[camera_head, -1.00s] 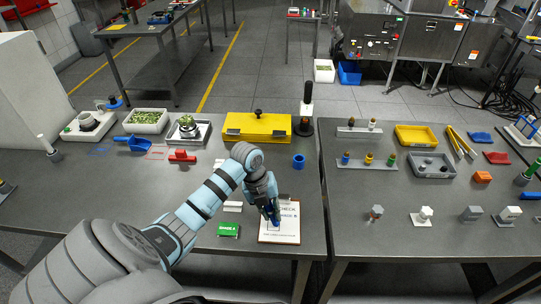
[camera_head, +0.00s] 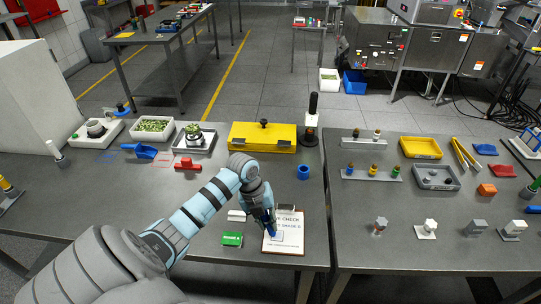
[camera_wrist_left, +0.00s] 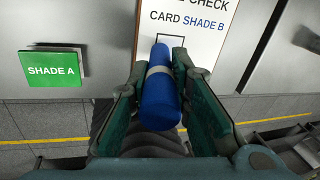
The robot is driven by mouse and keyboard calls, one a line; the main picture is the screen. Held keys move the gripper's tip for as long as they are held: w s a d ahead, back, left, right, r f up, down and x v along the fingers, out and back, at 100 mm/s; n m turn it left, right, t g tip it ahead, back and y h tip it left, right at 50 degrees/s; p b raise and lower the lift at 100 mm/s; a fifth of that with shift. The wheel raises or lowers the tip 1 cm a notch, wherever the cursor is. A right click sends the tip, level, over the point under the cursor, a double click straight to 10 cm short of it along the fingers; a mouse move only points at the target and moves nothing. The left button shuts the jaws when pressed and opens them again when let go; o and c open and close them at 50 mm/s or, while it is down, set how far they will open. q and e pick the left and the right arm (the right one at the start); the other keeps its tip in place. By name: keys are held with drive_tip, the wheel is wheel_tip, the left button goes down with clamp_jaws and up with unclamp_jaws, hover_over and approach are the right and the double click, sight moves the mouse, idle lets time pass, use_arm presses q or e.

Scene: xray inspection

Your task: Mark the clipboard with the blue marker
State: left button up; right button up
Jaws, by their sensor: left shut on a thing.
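The clipboard (camera_head: 293,247) lies flat at the front of the left table, with white paper printed "CHECK" and "CARD SHADE B"; the sheet also shows in the left wrist view (camera_wrist_left: 212,22). My left gripper (camera_head: 268,223) is over its left part, shut on the blue marker (camera_head: 271,230). In the left wrist view the marker (camera_wrist_left: 160,100) lies between both fingers, a pale band around it, its far end overlapping the printed black square outline. I cannot tell whether its tip touches the paper. My right gripper is not in view.
A green "SHADE A" card (camera_head: 232,239) lies just left of the clipboard. A blue ring-shaped item (camera_head: 303,172), a red block (camera_head: 187,164) and a yellow case (camera_head: 262,137) stand farther back. The right table (camera_head: 420,260) begins past a narrow gap.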

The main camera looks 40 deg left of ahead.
use_arm(q)
drive_tip(key=shift+w+d, duration=0.75)
drive_tip(key=shift+d, duration=0.25)
drive_tip(key=shift+s+a, duration=0.75)
drive_tip(key=shift+a, duration=0.25)
drive_tip(key=shift+d, duration=0.15)
drive_tip(key=shift+w+d, duration=0.65)
drive_tip(key=shift+d, duration=0.2)
drive_tip(key=shift+a, duration=0.1)
